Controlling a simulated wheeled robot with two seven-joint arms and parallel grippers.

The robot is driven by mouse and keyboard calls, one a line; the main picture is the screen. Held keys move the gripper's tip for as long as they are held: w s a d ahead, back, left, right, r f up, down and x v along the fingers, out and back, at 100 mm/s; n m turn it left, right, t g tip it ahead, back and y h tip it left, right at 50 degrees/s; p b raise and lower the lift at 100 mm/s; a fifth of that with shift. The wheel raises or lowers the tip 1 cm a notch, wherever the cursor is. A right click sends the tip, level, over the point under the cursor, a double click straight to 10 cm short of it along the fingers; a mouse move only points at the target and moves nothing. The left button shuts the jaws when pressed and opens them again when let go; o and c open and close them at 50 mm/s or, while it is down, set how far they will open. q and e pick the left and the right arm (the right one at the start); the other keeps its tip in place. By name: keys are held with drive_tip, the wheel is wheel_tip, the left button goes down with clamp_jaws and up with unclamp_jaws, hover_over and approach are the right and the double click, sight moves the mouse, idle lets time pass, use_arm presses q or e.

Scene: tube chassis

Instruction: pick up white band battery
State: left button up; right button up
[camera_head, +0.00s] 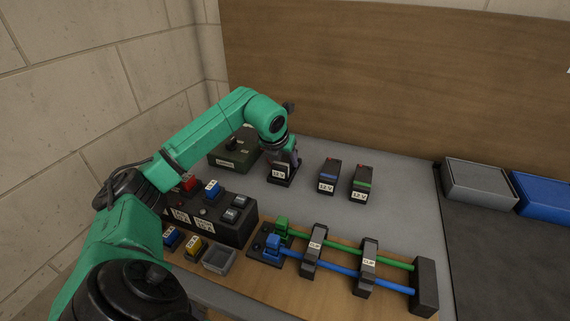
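A dark battery (281,174) with a white label stands on the grey table, at the left end of a row of similar batteries. Its top is covered by my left gripper (284,157), which points down right at it. I cannot make out a white band, as the gripper hides the upper part. The fingers are too small and dark to tell whether they are open or closed on it. A battery with a blue band (328,177) and one with a green band (361,182) stand upright to the right. My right gripper is not in view.
A dark green box (233,154) stands left of the batteries. A black panel (240,232) with blocks and switches is nearer. A wooden board (318,286) carries green and blue tubes in clips. Grey (480,184) and blue (545,197) bins stand right.

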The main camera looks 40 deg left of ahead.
use_arm(q)
clamp_jaws()
drive_tip(key=shift+r, duration=0.1)
drive_tip(key=shift+r, duration=0.1)
